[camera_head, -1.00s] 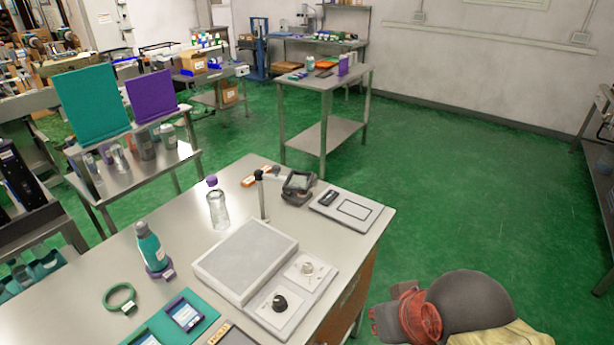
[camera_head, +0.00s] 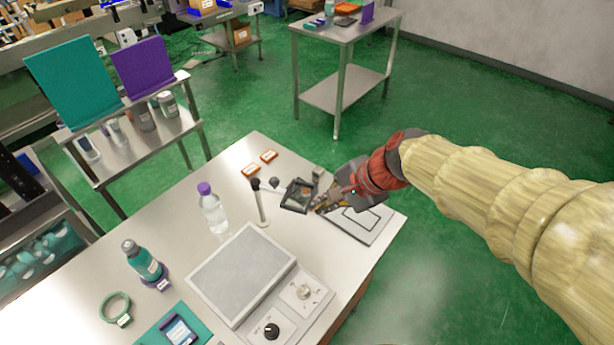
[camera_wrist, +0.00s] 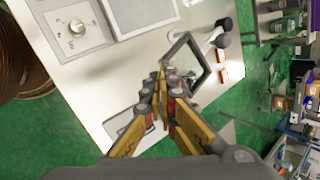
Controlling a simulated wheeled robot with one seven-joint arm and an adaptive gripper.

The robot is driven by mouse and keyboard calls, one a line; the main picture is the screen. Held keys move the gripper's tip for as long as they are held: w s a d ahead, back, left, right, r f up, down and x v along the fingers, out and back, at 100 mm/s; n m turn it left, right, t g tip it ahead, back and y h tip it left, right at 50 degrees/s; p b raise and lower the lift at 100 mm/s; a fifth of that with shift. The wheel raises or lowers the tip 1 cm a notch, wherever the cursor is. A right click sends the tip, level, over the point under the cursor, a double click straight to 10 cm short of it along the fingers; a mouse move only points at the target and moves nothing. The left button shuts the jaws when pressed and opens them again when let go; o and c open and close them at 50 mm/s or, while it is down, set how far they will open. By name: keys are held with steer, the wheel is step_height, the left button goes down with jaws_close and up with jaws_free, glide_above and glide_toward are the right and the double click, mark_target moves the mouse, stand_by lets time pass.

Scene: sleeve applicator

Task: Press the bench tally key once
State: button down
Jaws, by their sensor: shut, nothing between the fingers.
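No part is clearly readable as the bench tally key. A dark square-framed device (camera_head: 298,195) stands on the bench near its far right corner; it also shows in the wrist view (camera_wrist: 204,60). A pale flat plate (camera_head: 366,226) with a black-outlined rectangle lies to its right, partly hidden by my gripper. My gripper (camera_head: 320,209) is shut and empty, its fingertips beside the device's near right edge. In the wrist view the fingertips (camera_wrist: 162,70) overlap the frame's corner. I cannot tell whether they touch it.
A black-topped post (camera_head: 260,203), a clear bottle (camera_head: 213,210) and a grey slab (camera_head: 241,272) stand left of the device. Two orange-and-white boxes (camera_head: 250,170) lie behind. Two knob panels (camera_head: 303,293) are at the front. Bare bench lies between the bottle and the boxes.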

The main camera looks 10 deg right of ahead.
steer(key=w+a+m+y+p, duration=0.2)
steer(key=w+a+m+p, duration=0.1)
steer(key=w+m+p, duration=0.7)
steer(key=w+d+f+m+t+p, duration=0.1)
steer(key=w+f+m+p, duration=0.4)
steer(key=w+m, duration=0.5)
steer(key=m+t, duration=0.1)
steer(key=m, duration=0.1)
steer(key=shift+w+d+f+m, duration=0.25)
steer(key=shift+w+d+m, duration=0.15)
step_height(320, 180, down, 9)
steer(key=b, duration=0.7)
steer(key=shift+r, duration=0.15)
steer(key=shift+f, duration=0.2)
steer(key=shift+f+b, duration=0.2)
steer(key=shift+b, duration=0.15)
